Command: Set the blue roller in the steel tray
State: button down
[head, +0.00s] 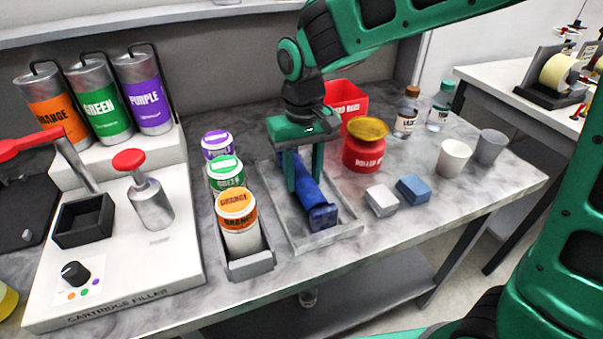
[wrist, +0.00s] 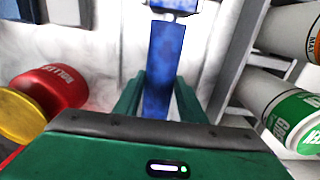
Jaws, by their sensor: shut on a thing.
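The blue roller (head: 320,212) lies lengthwise over the steel tray (head: 344,234), its near end toward the tray's front rim. My gripper (head: 304,184) points down over the tray and is shut on the roller, one finger on each side. In the wrist view the roller (wrist: 165,55) runs up between the two green fingers (wrist: 158,98). The roller is within the tray's outline in the head view. I cannot tell whether it touches the tray floor. Its far part is hidden behind my gripper.
A rack with purple, green and orange cartridges (head: 238,208) stands close left of the tray. A red pot with a yellow lid (head: 365,150) and a red bin (head: 346,101) stand right and behind. White (head: 381,200) and blue (head: 413,189) blocks lie to the right.

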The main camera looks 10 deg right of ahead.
jog(key=c, duration=1)
grip_release()
jog(key=shift+f, duration=0.1)
jog(key=shift+c, duration=0.2)
notch_tip(320, 180, up, 10)
jog(key=shift+w+r, duration=0.1)
jog(key=s+d+f+m, duration=0.1)
jog(key=s+d+m, duration=0.2)
jog(key=d, duration=0.9)
jog(key=s+d+f+m, duration=0.2)
jog(key=s+d, duration=0.1)
jog(key=d, duration=0.9)
jog(key=s+d+f+m, duration=0.2)
jog(key=s+d, duration=0.3)
jog(key=s, duration=0.2)
jog(key=s+d+f+m, duration=0.2)
jog(key=s+d+f, duration=0.1)
jog(key=s+d, duration=0.3)
jog(key=shift+s+f+m, duration=0.3)
jog(key=shift+s+f, duration=0.05)
jog(key=shift+s, duration=0.7)
